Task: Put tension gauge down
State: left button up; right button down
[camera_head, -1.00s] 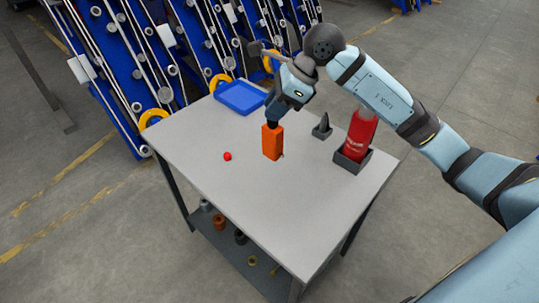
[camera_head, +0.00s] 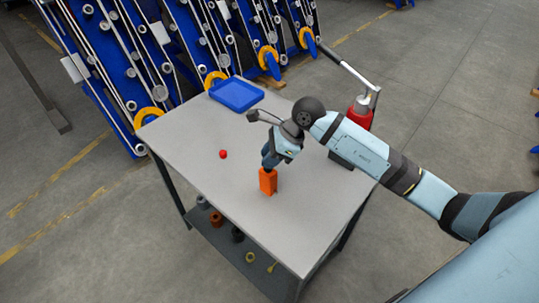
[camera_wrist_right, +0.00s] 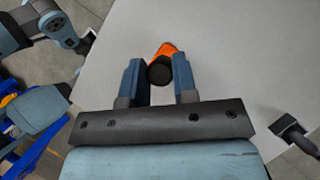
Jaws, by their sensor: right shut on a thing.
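The orange tension gauge (camera_head: 268,182) is upright over the front middle of the grey table (camera_head: 215,165). My right gripper (camera_head: 269,163) points down and is shut on its top end. In the right wrist view the gauge (camera_wrist_right: 164,49) shows its orange body and a dark round end between the two fingers of the right gripper (camera_wrist_right: 159,68). Whether the gauge's base touches the table or hangs just above it, I cannot tell.
A blue tray (camera_head: 237,95) lies at the table's back corner, with a small red ball (camera_head: 223,154) left of the gauge. A red cylinder with a long lever (camera_head: 359,116) stands at the right, partly behind my arm. The front of the table is clear.

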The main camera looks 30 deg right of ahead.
jog(key=c, duration=0.9)
grip_release()
jog(key=shift+r, duration=0.15)
jog(key=v, duration=1.2)
jog(key=shift+s, duration=0.1)
